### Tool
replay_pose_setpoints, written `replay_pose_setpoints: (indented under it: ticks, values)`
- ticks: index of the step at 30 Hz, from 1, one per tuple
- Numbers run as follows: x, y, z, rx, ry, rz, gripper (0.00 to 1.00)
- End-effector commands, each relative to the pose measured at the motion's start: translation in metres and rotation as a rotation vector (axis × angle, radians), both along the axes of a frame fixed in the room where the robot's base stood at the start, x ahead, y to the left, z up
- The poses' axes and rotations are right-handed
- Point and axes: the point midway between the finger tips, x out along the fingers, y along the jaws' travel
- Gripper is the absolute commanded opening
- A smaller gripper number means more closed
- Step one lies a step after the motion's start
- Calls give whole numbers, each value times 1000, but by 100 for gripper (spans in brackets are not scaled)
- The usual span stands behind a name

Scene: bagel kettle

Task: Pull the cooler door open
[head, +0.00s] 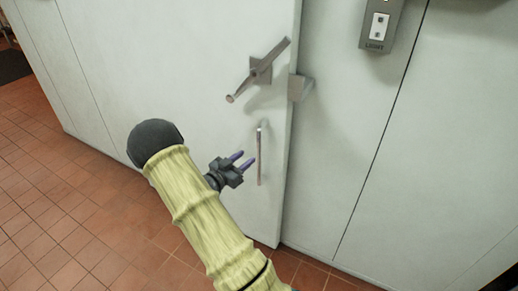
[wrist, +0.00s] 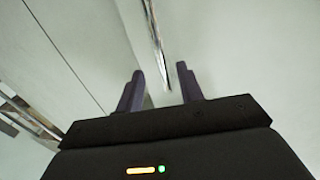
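The cooler door (head: 190,60) is a large pale panel at the left and middle of the head view; its right edge lies close against the wall, and it looks shut. A slim vertical metal handle (head: 260,157) is near that edge. A latch lever (head: 260,70) sits above it. My gripper (head: 245,158) is open and empty, just left of the handle. In the wrist view the handle (wrist: 155,35) runs down towards the space between the two open fingers (wrist: 160,70). I cannot tell whether it is between the fingertips or beyond them.
A metal catch (head: 299,87) is at the door's right edge. A grey light-switch box (head: 380,24) is on the pale wall (head: 350,130) to the right. The red tile floor (head: 60,220) is clear at left, with a dark mat (head: 14,66) farther back.

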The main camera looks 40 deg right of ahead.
Motion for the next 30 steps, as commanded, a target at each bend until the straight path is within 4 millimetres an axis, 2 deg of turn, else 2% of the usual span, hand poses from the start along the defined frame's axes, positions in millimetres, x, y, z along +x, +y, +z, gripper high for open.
replay_pose_setpoints:
  ticks: [3, 12, 17, 25, 26, 30]
  values:
    - [4, -22, -1, -1, -1, -3, 37]
    - [13, -70, -1, 0, -1, -3, 37]
    - [16, -82, 0, 0, -1, -1, 37]
    - [17, -83, 0, 1, 0, 0, 37]
    - [17, -83, 0, 1, 0, 0, 33]
    - [17, -83, 0, 1, 0, 0, 6]
